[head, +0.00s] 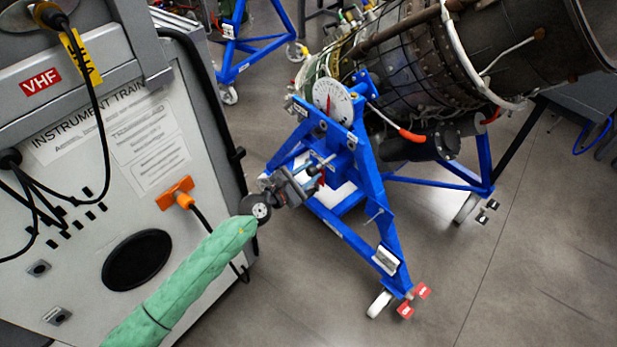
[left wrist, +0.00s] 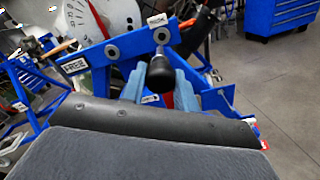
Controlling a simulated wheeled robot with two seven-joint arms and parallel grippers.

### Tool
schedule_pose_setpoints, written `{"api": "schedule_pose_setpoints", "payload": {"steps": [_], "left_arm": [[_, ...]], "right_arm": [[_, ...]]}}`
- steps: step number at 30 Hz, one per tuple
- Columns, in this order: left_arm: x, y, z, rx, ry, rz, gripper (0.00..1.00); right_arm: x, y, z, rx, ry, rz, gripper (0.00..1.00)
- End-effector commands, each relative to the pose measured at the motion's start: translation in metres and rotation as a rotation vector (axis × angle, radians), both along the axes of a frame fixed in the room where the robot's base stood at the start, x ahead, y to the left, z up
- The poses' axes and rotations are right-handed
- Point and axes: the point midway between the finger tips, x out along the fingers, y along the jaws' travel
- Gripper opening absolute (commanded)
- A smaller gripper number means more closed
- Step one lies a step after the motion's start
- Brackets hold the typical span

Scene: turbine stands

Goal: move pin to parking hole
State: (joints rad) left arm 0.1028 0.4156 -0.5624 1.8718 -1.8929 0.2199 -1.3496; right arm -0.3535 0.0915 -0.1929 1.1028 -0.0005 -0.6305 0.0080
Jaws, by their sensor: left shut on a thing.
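In the left wrist view the pin (left wrist: 158,72) shows as a black rounded knob between the two grey-blue fingers of my left gripper (left wrist: 160,88). The gripper is shut on it. Behind it a blue bar (left wrist: 135,42) carries two round holes. One hole (left wrist: 162,35) is just above the knob, under a small label; the other hole (left wrist: 112,52) is to the left, near a label reading FREE (left wrist: 75,67). In the head view my left gripper (head: 312,178) is at the blue stand (head: 365,165). My right gripper is not in view.
A grey instrument cabinet (head: 130,150) stands close to the left of my arm. Grey floor (head: 520,260) is clear at the right.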

Motion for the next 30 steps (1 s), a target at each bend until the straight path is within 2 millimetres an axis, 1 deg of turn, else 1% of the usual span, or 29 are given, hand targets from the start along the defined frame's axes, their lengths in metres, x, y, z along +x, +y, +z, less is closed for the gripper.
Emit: {"api": "schedule_pose_setpoints", "payload": {"steps": [1, 3, 7, 13, 30], "left_arm": [[-0.001, -0.001, 0.004, -0.002, 0.0, -0.002, 0.0], [-0.002, -0.002, 0.006, 0.0, 0.0, -0.004, 0.0], [-0.002, -0.002, 0.005, 0.0, 0.0, -0.006, 0.0], [0.001, -0.005, 0.005, -0.001, 0.0, -0.006, 0.0], [0.03, -0.034, 0.005, -0.001, 0.001, -0.006, 0.0]], "right_arm": [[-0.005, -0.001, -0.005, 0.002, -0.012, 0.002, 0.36], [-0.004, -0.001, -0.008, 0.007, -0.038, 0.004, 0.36], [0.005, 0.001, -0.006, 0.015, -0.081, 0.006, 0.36], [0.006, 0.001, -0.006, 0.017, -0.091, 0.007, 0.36], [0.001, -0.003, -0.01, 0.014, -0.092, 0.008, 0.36]]}}
